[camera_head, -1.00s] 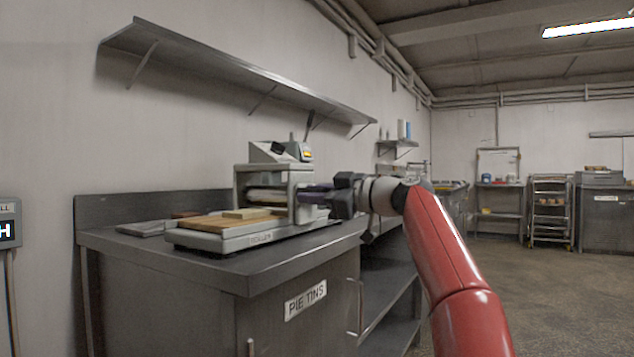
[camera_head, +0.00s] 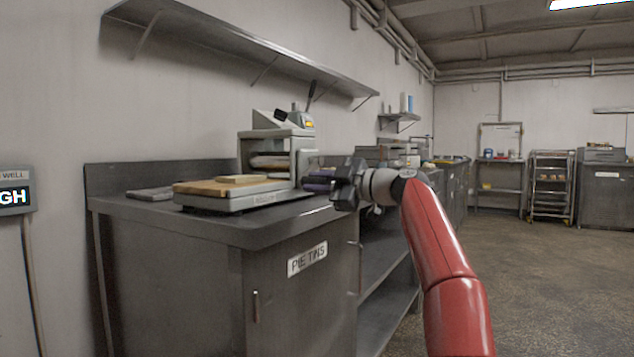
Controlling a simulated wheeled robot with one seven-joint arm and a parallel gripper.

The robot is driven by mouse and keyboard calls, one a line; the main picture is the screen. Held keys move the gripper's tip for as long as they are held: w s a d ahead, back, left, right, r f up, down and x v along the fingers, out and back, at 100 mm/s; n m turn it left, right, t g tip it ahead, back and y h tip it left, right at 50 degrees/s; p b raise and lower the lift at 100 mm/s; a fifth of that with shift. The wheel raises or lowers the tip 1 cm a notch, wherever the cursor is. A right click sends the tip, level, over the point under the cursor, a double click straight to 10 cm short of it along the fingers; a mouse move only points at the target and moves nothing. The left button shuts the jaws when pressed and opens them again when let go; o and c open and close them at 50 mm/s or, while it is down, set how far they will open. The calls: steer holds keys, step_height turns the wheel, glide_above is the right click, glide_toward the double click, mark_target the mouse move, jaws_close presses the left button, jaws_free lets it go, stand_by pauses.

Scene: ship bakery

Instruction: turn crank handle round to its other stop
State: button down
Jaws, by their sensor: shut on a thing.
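The grey dough roller (camera_head: 245,150) stands on the steel counter, with a wooden board (camera_head: 232,187) on its front. My gripper (camera_head: 338,186) reaches in from the right and is shut on the crank handle. The dark jaws hide part of the handle, and the crank's arm and stops cannot be made out.
The steel counter (camera_head: 262,231) has a cupboard labelled PIE TINS below. A long wall shelf (camera_head: 230,48) hangs above the roller. A flat grey item (camera_head: 150,194) lies to the left. Open floor (camera_head: 540,270) lies at right.

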steer(key=shift+f, duration=0.2)
steer(key=c, duration=1.3)
jaws_free()
steer(key=shift+w, duration=0.1)
steer(key=shift+o, duration=0.2)
steer(key=shift+d, duration=0.1)
steer(key=b+v, duration=0.2)
steer(key=v, duration=0.5)
steer(key=shift+s+d, duration=0.25)
steer(key=shift+s, duration=0.05)
